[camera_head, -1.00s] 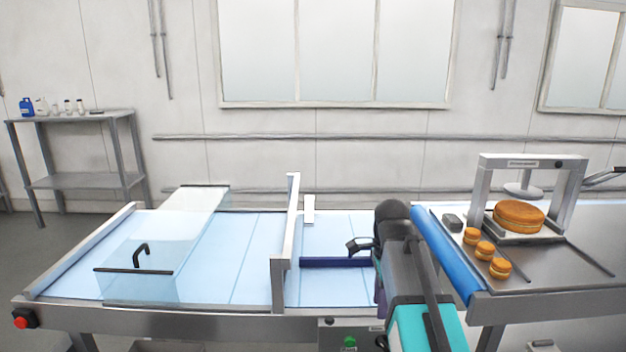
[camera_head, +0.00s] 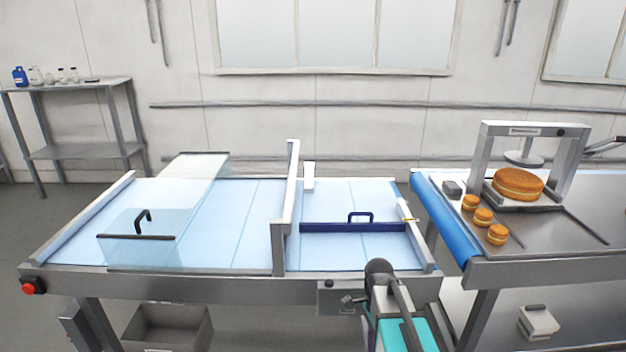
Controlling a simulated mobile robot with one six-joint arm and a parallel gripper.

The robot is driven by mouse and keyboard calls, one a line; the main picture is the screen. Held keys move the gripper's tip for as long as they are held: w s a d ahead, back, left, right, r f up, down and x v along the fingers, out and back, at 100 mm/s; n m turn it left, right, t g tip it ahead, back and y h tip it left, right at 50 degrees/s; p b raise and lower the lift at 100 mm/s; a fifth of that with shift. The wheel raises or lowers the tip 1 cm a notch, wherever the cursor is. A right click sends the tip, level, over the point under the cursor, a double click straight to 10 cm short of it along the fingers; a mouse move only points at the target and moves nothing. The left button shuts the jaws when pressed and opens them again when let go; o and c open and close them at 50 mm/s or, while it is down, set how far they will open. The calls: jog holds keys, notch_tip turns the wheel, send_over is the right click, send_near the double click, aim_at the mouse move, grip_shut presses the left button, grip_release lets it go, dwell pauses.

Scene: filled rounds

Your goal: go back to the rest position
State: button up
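My arm shows at the bottom right of centre, in front of the conveyor's front rail. My gripper (camera_head: 352,300) is small and dark at the left side of the arm's end, low by the control box. I cannot tell whether its fingers are open or shut, and nothing clear is seen held in it. The dark blue bar (camera_head: 352,228) with its loop handle lies across the light blue conveyor belt (camera_head: 225,225), apart from my arm.
A press frame (camera_head: 482,160) stands over a large filled round (camera_head: 518,183) at the right, with several small rounds (camera_head: 483,217) beside it. A clear guard (camera_head: 140,240) covers the belt's left part. A grey bin (camera_head: 168,328) is below. A gap separates the two tables.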

jog(key=s+f+n+g, duration=0.2)
jog(key=s+f+n, duration=1.5)
jog(key=s+f, duration=0.9)
notch_tip(320, 180, down, 2)
jog(key=shift+s+f, duration=0.15)
jog(key=shift+f, duration=0.1)
